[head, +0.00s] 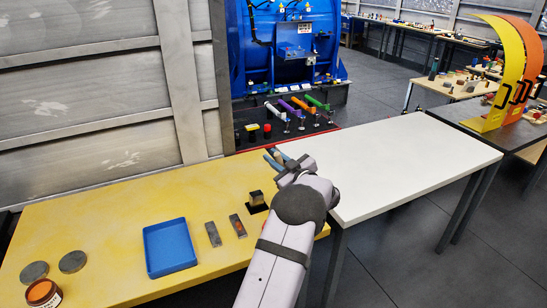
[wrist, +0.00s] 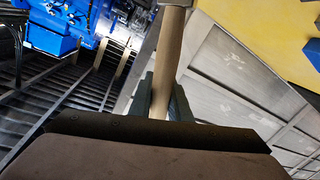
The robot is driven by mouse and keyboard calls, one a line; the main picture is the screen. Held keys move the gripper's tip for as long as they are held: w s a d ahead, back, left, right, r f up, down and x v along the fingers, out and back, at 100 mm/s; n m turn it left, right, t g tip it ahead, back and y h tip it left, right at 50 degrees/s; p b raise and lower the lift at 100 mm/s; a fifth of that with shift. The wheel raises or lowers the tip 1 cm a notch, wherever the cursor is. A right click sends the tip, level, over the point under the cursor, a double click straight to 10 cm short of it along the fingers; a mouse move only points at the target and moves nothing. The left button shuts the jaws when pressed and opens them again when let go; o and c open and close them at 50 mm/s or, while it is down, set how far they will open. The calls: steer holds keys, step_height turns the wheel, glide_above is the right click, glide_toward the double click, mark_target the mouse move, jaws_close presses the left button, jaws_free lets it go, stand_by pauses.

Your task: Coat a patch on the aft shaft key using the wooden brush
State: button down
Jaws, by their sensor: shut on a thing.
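My gripper (head: 277,158) is over the back right end of the yellow table in the head view. In the wrist view my gripper (wrist: 161,100) is shut on the wooden brush (wrist: 170,55) by its pale round handle; the bristles are out of that view. Two grey bars that look like shaft keys lie on the yellow table: a plain left bar (head: 213,234) and a right bar (head: 238,226) with an orange-red spot. I cannot tell which is the aft one. An open jar with orange content (head: 43,291) stands at the front left corner.
A blue tray (head: 147,237) lies left of the bars on the yellow table (head: 110,210). Two grey discs (head: 73,262) lie near the jar. A small block on a black base (head: 257,201) stands near my arm. The white table (head: 400,165) is bare.

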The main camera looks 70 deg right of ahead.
steer(key=shift+f+b, duration=1.25)
steer(key=shift+f, duration=0.8)
steer(key=shift+f+b, duration=0.35)
steer(key=shift+f, duration=0.25)
steer(key=shift+r, duration=0.1)
step_height(320, 180, up, 7)
steer(key=p, duration=0.5)
stand_by(0.6)
